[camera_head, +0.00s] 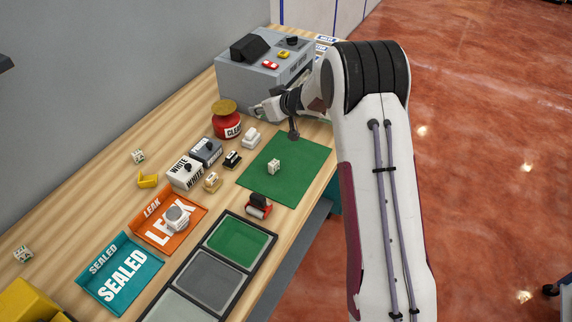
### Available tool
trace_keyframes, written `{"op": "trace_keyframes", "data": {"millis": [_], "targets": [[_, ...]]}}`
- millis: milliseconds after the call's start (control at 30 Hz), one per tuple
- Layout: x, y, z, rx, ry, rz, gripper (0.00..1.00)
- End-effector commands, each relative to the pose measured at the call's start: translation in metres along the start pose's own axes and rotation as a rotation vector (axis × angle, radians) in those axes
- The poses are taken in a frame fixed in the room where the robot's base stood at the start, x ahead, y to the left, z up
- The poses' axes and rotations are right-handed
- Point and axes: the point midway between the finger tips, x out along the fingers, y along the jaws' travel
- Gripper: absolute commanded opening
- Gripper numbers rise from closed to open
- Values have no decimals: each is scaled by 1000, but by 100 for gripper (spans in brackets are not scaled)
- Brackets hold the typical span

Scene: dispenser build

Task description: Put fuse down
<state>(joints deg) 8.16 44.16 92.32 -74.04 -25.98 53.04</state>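My gripper (277,118) hangs at the front of the grey machine, above the bench and just beyond the back corner of the green mat (300,186). It is small and partly covered by my own arm, so I cannot tell whether it is open or shut or holds anything. I cannot pick out a fuse with certainty. A small white block with dark marks (274,166) lies on the green mat, apart from my gripper. The label on it is too small to read.
A red pot labelled GLEE (228,124), a white block (251,137) and a WHITE box (184,173) stand left of the mat. The grey machine (256,84) is behind. The orange LEAK tray (154,240), teal SEALED tray (95,287) and a compartment tray (262,238) lie nearer.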

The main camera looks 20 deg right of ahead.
Motion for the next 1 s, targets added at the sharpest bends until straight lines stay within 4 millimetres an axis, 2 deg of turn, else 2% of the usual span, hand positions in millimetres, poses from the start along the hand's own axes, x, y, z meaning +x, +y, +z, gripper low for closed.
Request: {"op": "trace_keyframes", "data": {"millis": [33,200,367,600,1000], "targets": [[-8,16,6,11,-1,15,8],[-31,53,24,30,-3,41,8],[-46,70,36,35,-4,44,8],[-49,52,43,-1,1,-13,8],[-48,51,42,-8,5,-18,8]]}}
